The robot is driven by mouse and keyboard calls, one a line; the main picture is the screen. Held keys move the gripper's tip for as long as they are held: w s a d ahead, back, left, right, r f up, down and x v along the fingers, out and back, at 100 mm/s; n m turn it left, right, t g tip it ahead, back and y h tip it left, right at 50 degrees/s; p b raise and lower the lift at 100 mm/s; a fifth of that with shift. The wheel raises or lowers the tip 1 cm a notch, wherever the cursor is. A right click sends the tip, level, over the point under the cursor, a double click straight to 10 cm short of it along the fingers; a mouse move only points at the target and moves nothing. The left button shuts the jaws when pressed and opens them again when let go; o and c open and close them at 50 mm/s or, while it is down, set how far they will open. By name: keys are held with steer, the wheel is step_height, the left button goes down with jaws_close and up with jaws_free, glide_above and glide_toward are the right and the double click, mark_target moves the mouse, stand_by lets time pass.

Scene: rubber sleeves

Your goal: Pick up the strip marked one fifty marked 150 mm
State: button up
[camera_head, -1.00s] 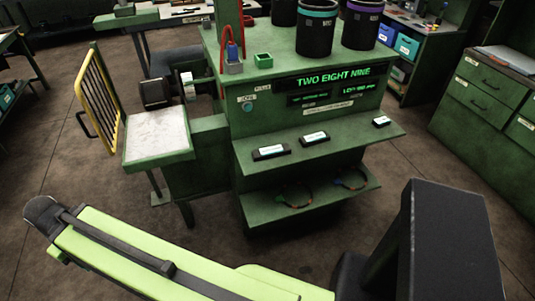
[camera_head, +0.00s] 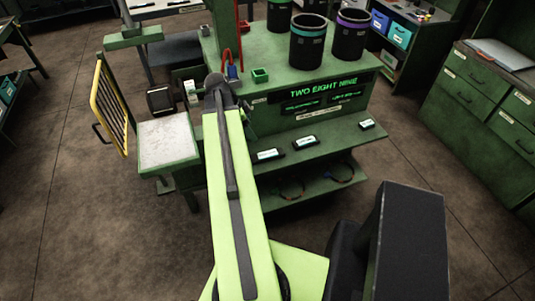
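Three dark strips with pale, lit-looking labels lie on the green upper shelf (camera_head: 335,143) of the bench front. One is at the left (camera_head: 267,155), one in the middle (camera_head: 305,142), and a shorter one at the right (camera_head: 367,124). Their labels are too small to read, so I cannot tell which is marked 150 mm. My lime-green arm reaches up the picture, its dark far joint near the bench's left corner. My gripper is not visible; the arm hides what lies behind it.
A display (camera_head: 328,88) above the shelf reads TWO EIGHT NINE. Dark bins with coloured rims (camera_head: 308,42) stand on the bench top. Looped cables (camera_head: 342,172) lie on the lower shelf. A pale-topped side table (camera_head: 168,140) and yellow gate (camera_head: 111,100) stand left. Floor at right is clear.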

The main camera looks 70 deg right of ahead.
steer(key=b, duration=1.1)
glide_toward(270, 157)
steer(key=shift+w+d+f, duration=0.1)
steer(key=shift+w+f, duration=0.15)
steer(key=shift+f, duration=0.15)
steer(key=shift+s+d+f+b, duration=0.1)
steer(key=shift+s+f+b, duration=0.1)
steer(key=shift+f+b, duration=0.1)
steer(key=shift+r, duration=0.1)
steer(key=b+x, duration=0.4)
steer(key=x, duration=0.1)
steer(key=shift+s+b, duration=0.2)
steer(key=shift+b, duration=0.15)
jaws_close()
